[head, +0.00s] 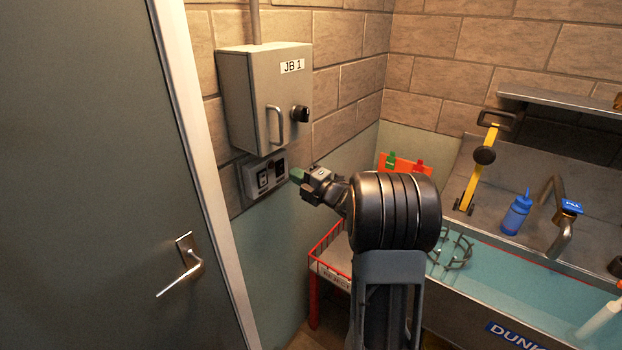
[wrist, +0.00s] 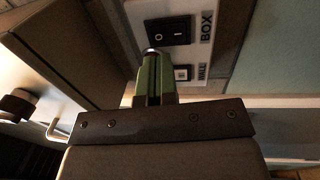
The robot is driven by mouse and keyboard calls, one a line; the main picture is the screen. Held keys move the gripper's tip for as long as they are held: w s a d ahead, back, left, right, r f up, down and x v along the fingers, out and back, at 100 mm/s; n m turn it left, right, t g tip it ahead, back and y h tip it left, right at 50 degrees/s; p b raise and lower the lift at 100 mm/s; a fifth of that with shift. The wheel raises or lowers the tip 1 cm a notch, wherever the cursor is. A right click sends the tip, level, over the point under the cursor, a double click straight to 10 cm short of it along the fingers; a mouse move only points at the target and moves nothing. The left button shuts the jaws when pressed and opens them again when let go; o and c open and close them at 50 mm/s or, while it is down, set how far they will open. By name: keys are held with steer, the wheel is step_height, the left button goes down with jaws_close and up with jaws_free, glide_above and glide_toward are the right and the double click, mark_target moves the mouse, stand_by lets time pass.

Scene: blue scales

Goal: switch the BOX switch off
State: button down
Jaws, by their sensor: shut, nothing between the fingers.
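The BOX switch (wrist: 170,32) is a black rocker marked O and I on a pale plate, with the label BOX beside it in the wrist view. The switch plate (head: 251,184) hangs under the grey cabinet in the head view, with two switches on it. My gripper (head: 297,175) is shut and empty, its green fingertips close to the plate's right side. In the wrist view the fingertips (wrist: 152,52) are at the edge of the rocker near the O end. I cannot tell whether they touch it, or which way the rocker is tipped.
A smaller switch (wrist: 183,73) sits beside the BOX switch. The grey JB 1 cabinet (head: 250,100) with a handle and black knob is just above the plate. A door (head: 90,200) stands at left.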

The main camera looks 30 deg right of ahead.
mark_target(280, 166)
steer(key=shift+p+x, duration=0.6)
steer(key=shift+x, duration=1.35)
